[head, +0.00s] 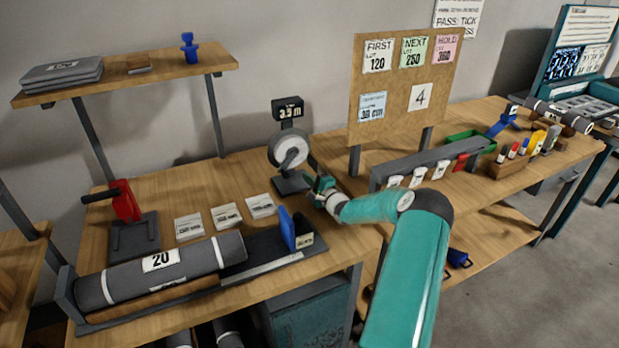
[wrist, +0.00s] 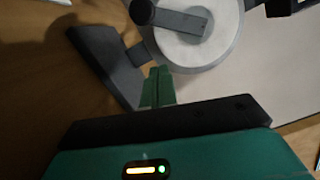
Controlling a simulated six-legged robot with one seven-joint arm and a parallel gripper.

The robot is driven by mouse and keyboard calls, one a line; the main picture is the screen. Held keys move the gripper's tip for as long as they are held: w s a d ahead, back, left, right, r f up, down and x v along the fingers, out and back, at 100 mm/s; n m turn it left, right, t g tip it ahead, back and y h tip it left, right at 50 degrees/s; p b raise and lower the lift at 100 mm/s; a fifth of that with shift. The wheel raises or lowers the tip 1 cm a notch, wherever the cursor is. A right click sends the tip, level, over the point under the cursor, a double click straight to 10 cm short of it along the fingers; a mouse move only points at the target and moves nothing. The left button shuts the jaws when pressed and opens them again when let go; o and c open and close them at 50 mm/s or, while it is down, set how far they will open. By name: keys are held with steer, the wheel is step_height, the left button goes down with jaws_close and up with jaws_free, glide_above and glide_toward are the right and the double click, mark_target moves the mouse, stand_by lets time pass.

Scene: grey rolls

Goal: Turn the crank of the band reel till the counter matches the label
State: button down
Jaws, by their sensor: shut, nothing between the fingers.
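The band reel (head: 290,150) stands on the bench, a pale disc with a grey crank arm across its face. Its black counter (head: 287,110) on top reads 3.5 m. In the wrist view the reel's disc (wrist: 200,40) fills the top, with the crank (wrist: 175,18) and a dark round knob at its left end. My gripper (head: 322,184) is just right of and below the reel. In the wrist view my gripper's green fingers (wrist: 158,88) are together with nothing between them, below the disc and apart from the knob. I cannot tell which label gives the length.
A grey roll labelled 20 (head: 160,265) lies in a cradle at the front left. A notice board (head: 405,85) stands behind right.

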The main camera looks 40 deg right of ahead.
steer(key=s, duration=0.3)
steer(key=s+a, duration=0.1)
steer(key=s, duration=0.5)
steer(key=shift+a+f, duration=0.1)
steer(key=shift+a, duration=0.05)
steer(key=shift+w, duration=0.1)
